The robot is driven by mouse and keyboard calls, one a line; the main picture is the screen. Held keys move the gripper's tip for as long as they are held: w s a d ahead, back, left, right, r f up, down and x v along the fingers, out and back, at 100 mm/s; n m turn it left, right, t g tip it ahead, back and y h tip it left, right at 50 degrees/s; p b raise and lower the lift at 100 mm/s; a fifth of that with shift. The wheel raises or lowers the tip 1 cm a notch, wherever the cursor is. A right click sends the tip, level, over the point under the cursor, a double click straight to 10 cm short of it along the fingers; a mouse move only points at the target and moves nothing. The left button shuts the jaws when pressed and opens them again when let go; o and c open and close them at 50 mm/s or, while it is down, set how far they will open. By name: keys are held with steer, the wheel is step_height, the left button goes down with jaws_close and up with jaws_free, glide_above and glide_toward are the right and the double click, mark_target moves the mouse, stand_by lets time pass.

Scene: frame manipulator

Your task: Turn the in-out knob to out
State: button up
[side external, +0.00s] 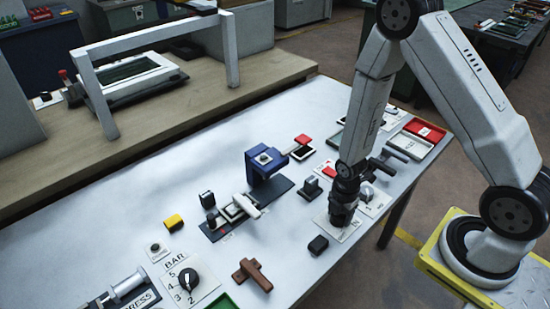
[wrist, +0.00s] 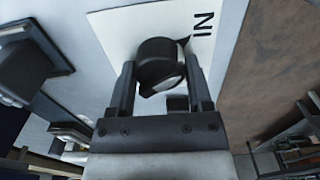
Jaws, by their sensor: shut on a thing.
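The in-out knob (wrist: 158,62) is black and round, on a white plate (wrist: 115,32) marked IN in the wrist view. A small dark point at the knob's upper right is towards the IN lettering (wrist: 203,24); no OUT lettering is visible. My gripper (wrist: 160,68) has one finger on each side of the knob and is shut on it. In the side view my gripper (side external: 342,212) points down over the white plate (side external: 345,234) near the table's front edge, and the knob is hidden behind it.
A black block (side external: 318,244) lies left of the plate. A dark switch-like part (side external: 310,187) and a blue press (side external: 266,165) stand behind it. A brown handle (side external: 252,274) and BAR dial (side external: 188,280) are at lower left.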

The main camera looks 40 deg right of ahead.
steer(key=shift+m, duration=0.3)
steer(key=m, duration=1.3)
steer(key=shift+m, duration=0.3)
stand_by(0.3)
steer(key=o, duration=1.3)
steer(key=shift+r, duration=0.2)
steer(key=shift+r, duration=3.75)
